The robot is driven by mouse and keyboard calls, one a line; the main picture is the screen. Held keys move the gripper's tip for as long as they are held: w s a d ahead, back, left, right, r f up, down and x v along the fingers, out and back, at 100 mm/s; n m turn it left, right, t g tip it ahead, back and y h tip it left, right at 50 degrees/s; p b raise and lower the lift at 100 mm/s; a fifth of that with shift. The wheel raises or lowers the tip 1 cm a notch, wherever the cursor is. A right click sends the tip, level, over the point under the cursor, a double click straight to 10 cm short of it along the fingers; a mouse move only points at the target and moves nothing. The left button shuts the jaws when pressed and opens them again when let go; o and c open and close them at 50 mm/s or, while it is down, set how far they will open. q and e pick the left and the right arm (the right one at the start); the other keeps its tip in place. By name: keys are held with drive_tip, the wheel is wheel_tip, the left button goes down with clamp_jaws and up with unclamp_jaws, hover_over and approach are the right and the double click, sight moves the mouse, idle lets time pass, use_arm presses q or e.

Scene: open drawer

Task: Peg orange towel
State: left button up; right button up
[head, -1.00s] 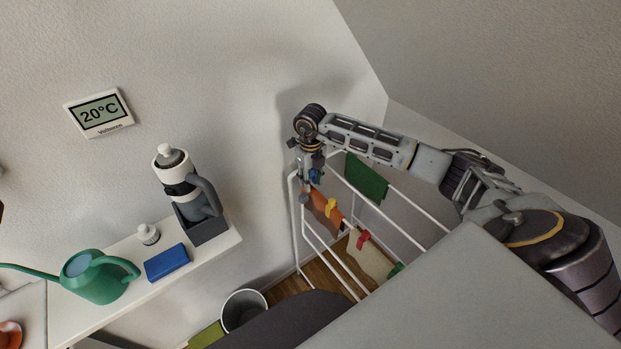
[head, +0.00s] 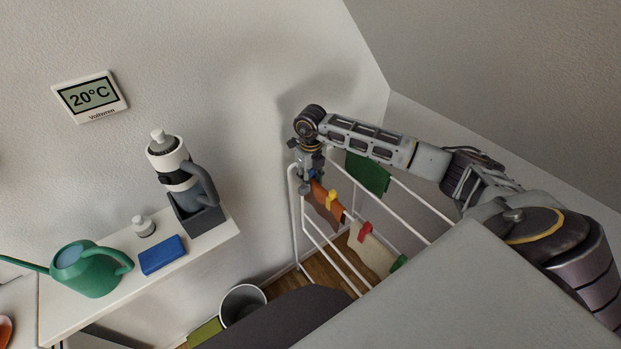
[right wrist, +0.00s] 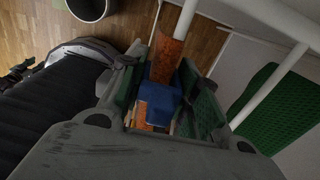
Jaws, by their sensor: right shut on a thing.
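The orange towel (head: 322,206) hangs over a rail of the white drying rack (head: 295,222), with a yellow peg (head: 331,199) on it. My right gripper (head: 306,187) is at the towel's far end, pointing down. In the right wrist view it is shut on a blue peg (right wrist: 160,100). The blue peg is at the rail, with orange towel (right wrist: 167,58) showing above and below it. I cannot tell whether the peg's jaws grip the towel. My left gripper is not in view.
A green cloth (head: 367,174) hangs on the back rail. A cream cloth (head: 372,253) with a red peg (head: 364,231) hangs nearer. The wall is close beyond the rack. The shelf (head: 120,290) at left holds a watering can (head: 92,270), a blue box (head: 162,255) and a bottle (head: 180,175).

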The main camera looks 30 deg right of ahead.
drive_tip(key=shift+f, duration=0.2)
idle(0.3)
drive_tip(key=o, duration=0.8)
drive_tip(key=shift+r, duration=0.1)
drive_tip(key=shift+r, duration=5.9)
